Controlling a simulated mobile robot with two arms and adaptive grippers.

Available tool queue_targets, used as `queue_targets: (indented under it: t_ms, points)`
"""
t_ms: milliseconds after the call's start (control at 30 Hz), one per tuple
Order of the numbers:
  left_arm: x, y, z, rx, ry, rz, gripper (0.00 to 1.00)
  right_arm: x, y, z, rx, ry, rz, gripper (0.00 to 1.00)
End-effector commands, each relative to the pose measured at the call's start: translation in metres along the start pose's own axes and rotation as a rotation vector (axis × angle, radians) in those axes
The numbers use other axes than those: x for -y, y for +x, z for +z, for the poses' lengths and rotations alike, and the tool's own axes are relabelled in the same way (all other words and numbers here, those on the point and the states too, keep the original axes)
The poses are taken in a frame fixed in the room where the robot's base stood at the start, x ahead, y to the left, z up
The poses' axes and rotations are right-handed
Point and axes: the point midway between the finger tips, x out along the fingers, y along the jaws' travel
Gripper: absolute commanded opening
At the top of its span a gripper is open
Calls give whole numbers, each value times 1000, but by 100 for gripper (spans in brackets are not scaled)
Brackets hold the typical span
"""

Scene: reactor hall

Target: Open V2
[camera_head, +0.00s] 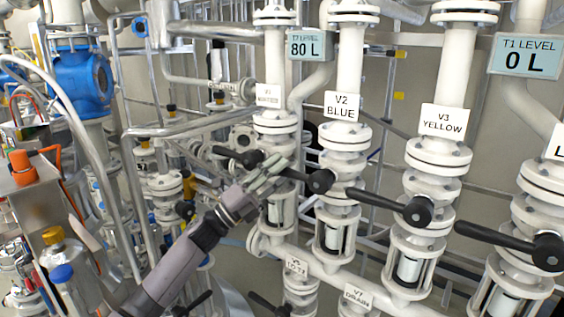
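The V2 label (342,106) reads "V2 BLUE" and hangs on a white vertical pipe in the head view. Below it, the V2 handle (320,181) is a black lever with a round hub, pointing left and slightly up. My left gripper (279,168) reaches up from the lower left, with its fingers at the left end of this lever, in front of the V1 pipe. The fingers overlap the lever end in the picture. I cannot tell if they touch it or how far apart they are. My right gripper is not in view.
The V1 handle (250,158) lies close left of my gripper. The V3 handle (418,210) and another black handle (547,250) stand to the right, levers pointing left. Displays read T2 80 L (310,45) and T1 0 L (526,55). Pipes crowd the left.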

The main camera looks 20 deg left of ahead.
Motion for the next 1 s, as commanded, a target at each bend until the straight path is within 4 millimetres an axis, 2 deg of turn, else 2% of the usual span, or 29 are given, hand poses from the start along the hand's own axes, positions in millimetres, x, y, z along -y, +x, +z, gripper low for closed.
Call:
queue_targets:
  t_ms: [100, 400, 1000]
  points:
    - [1, 8, 0, 0, 0, 0, 39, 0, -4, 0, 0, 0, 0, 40]
    - [-1, 10, 0, 0, 1, 1, 39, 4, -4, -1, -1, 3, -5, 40]
    - [-1, 9, 0, 0, 0, 1, 0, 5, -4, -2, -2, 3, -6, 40]
